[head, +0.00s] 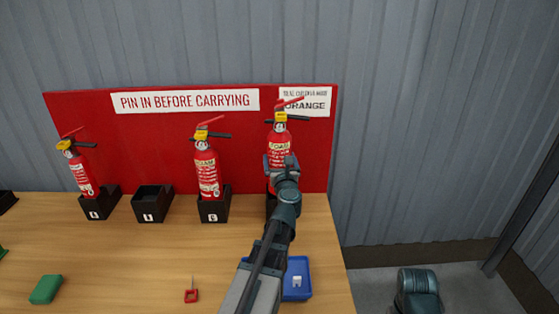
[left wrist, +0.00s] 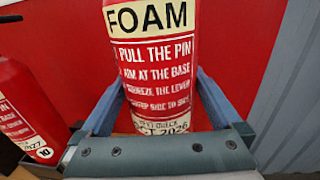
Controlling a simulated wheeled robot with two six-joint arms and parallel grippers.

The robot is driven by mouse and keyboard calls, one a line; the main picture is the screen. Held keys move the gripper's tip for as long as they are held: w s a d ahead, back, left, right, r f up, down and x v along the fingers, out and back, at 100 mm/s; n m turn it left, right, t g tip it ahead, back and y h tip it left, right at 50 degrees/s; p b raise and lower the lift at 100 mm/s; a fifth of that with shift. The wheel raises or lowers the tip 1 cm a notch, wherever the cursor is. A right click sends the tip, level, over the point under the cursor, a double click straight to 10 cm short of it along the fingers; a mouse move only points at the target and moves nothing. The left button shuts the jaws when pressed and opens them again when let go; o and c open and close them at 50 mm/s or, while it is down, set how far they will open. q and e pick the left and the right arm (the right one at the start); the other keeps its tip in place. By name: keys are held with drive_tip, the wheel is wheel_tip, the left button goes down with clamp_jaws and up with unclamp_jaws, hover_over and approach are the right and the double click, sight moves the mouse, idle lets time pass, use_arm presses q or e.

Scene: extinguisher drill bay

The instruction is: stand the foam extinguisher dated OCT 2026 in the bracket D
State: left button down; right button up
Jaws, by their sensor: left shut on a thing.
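The red foam extinguisher (head: 280,143) stands upright at the right end of the row, with a yellow collar and red lever. In the left wrist view its label (left wrist: 152,55) reads FOAM, with a partly covered date ending "T 2026". My left gripper (head: 281,163) is shut on its body, one finger on each side. A black bracket (head: 270,203) shows below it, mostly hidden behind my arm, its letter not visible. I cannot tell whether the extinguisher's base is seated in it.
Red extinguishers stand in the left bracket (head: 100,207) and the third bracket (head: 215,214); the bracket between (head: 153,207) is empty. A blue tray (head: 299,292), a red-handled pin (head: 191,294) and a green block (head: 46,289) lie in front. A red board (head: 160,135) stands behind.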

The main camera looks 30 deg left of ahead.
use_arm(q)
drive_tip(key=shift+f+b, duration=2.65)
use_arm(e)
drive_tip(key=shift+f, duration=2.65)
use_arm(q)
unclamp_jaws()
drive_tip(key=shift+s+d, duration=0.1)
drive_tip(key=shift+s, duration=0.1)
